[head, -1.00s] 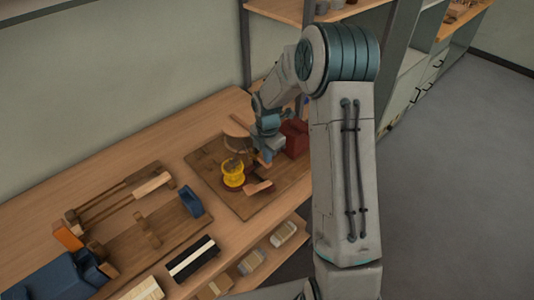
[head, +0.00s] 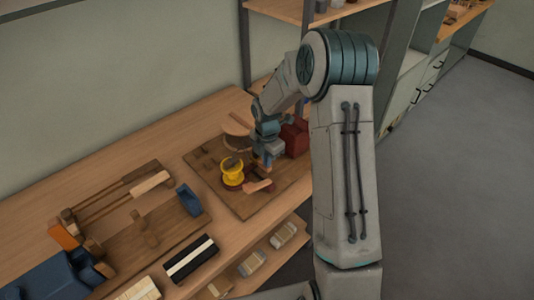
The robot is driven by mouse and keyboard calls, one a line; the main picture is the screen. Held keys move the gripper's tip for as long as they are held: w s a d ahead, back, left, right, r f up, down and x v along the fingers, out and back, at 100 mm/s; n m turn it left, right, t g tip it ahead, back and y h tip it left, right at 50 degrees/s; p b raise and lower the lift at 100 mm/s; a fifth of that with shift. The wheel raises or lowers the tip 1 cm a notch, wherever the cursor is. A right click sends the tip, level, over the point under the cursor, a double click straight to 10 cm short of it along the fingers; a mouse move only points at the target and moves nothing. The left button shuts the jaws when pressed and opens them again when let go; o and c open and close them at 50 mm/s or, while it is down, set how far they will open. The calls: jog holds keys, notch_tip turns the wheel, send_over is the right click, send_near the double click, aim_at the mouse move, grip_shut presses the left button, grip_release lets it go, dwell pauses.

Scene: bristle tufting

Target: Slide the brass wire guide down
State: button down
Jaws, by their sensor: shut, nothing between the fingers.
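A yellow spool-shaped piece (head: 232,172) stands on the dark wooden board (head: 249,212) on the bench. I cannot pick out a brass wire guide with certainty at this size. My gripper (head: 261,165) is low over the board, just to the right of the yellow piece. It is shut with nothing held. A small tan wooden piece (head: 259,186) lies in front of it. My arm and wrist hide part of the board behind the gripper, and I cannot tell whether the fingertips touch anything.
A dark red block (head: 295,138) stands right of my gripper. A curved wooden piece (head: 238,126) is behind it. To the left are a blue tool (head: 189,200), a wooden frame with long bars (head: 122,200) and a black-and-white box (head: 192,259). Bare bench lies along the wall.

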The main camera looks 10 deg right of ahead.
jog(key=shift+s+f, duration=0.25)
jog(key=shift+w+r+p, duration=0.1)
jog(key=shift+r+p, duration=0.2)
jog(key=shift+p, duration=0.1)
notch_tip(320, 180, up, 14)
jog(key=p, duration=0.1)
jog(key=s+r+m+t, duration=0.1)
jog(key=s+r+m, duration=0.2)
jog(key=s+m, duration=0.5)
jog(key=s+r+m+t, duration=0.1)
jog(key=s+r+m, duration=0.2)
jog(key=s+m, duration=0.5)
jog(key=s+r+m+t, duration=0.1)
jog(key=s+r+m, duration=0.2)
jog(key=s+m, duration=0.5)
jog(key=s+d, duration=0.1)
jog(key=s, duration=0.2)
jog(key=shift+r, duration=0.3)
jog(key=shift+a, duration=0.1)
